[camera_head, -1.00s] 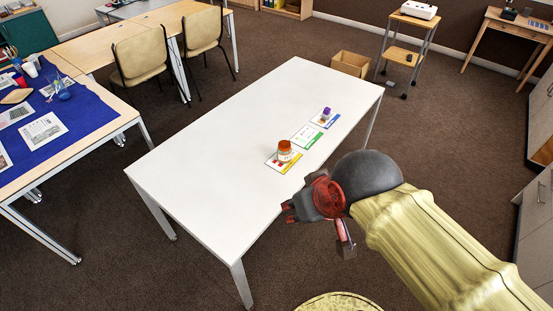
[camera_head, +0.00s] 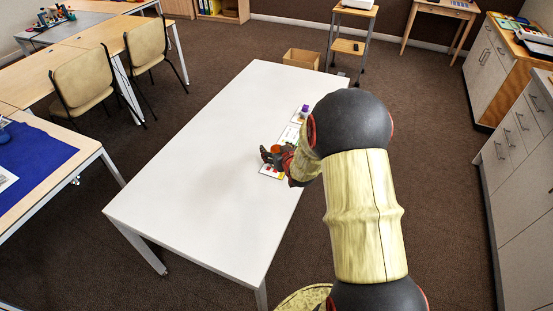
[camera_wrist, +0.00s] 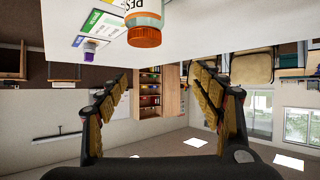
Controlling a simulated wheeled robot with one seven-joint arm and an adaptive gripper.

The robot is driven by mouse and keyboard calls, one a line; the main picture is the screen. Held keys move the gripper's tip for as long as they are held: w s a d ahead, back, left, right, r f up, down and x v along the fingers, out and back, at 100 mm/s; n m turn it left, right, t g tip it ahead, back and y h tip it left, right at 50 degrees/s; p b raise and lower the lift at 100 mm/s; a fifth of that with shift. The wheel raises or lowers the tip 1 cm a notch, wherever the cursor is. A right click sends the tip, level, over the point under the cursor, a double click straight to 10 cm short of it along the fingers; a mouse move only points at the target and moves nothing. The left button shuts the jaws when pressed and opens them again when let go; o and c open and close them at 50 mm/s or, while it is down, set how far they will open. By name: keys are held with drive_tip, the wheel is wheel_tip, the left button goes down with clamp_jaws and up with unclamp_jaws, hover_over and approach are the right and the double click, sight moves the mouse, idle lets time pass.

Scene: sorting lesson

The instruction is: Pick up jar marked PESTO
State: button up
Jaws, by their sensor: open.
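The jar with the orange lid (camera_wrist: 146,36) stands on the white table (camera_head: 190,170). Its label reads upside down in the wrist view, with "PES" visible and the rest cut off. In the head view the jar (camera_head: 276,149) is partly covered by my dark gripper (camera_head: 280,158), which is at its side. In the wrist view my gripper (camera_wrist: 160,72) has its two fingers spread wide and nothing between them. The jar is at the top of that view, beyond the fingertips and off the line between them.
A green-marked card (camera_wrist: 98,20) lies beside the jar, and a small purple-lidded thing (camera_wrist: 90,44) stands past it; it also shows in the head view (camera_head: 304,109). The table left of the jar is bare. A cardboard box (camera_head: 303,58) is on the floor behind.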

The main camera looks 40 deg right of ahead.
approach(277, 149)
drive_tip(key=w+f, duration=0.2)
drive_tip(key=shift+t, duration=0.5)
drive_tip(key=b+x, duration=0.1)
drive_tip(key=x, duration=0.1)
drive_tip(key=b+x, duration=0.1)
drive_tip(key=x, duration=0.1)
drive_tip(key=b+x, duration=0.1)
drive_tip(key=x, duration=0.1)
drive_tip(key=shift+w+d+f, duration=0.1)
drive_tip(key=shift+d+f, duration=0.3)
drive_tip(key=shift+d, duration=0.1)
drive_tip(key=shift+w+d+f, duration=0.1)
drive_tip(key=shift+w+d, duration=0.05)
drive_tip(key=shift+w, duration=0.4)
drive_tip(key=shift+c, duration=1.4)
drive_tip(key=shift+s, duration=0.1)
drive_tip(key=c, duration=1.1)
drive_tip(key=shift+c, duration=0.3)
